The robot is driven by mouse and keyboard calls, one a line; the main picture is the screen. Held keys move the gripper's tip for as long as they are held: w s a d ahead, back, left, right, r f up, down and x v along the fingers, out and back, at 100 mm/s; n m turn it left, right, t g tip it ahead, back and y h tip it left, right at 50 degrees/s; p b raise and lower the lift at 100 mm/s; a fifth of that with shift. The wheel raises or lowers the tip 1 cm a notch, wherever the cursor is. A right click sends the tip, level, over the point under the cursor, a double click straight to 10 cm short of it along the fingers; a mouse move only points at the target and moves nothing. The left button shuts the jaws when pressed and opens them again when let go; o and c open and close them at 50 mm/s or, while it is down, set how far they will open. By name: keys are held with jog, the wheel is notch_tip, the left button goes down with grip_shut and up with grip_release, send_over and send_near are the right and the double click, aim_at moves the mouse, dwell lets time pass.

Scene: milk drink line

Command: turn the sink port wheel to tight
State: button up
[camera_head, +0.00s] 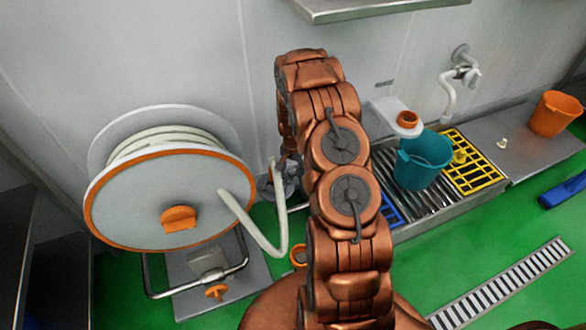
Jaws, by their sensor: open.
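My copper arm rises through the middle of the head view and bends down on its far side. My gripper (290,168) is small and mostly hidden behind my arm, low by the wall; its jaws are open. A grey round fitting (268,187) shows just left of it, beside the white hose; I cannot tell whether they touch. An orange round part (407,118) sits on a white bracket at the sink's (438,205) back left edge, right of my arm and apart from my gripper. I cannot tell which of these is the sink port wheel, or how tight it is.
A large hose reel (150,205) with a white hose (262,240) stands at left. A teal bucket (420,160) and yellow grate (470,160) are on the sink. An orange bucket (553,114) stands at right. A metal shelf (370,8) overhangs above.

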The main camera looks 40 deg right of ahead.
aim_at(293, 170)
jog(key=shift+r, duration=3.7)
jog(key=shift+s+d, duration=0.1)
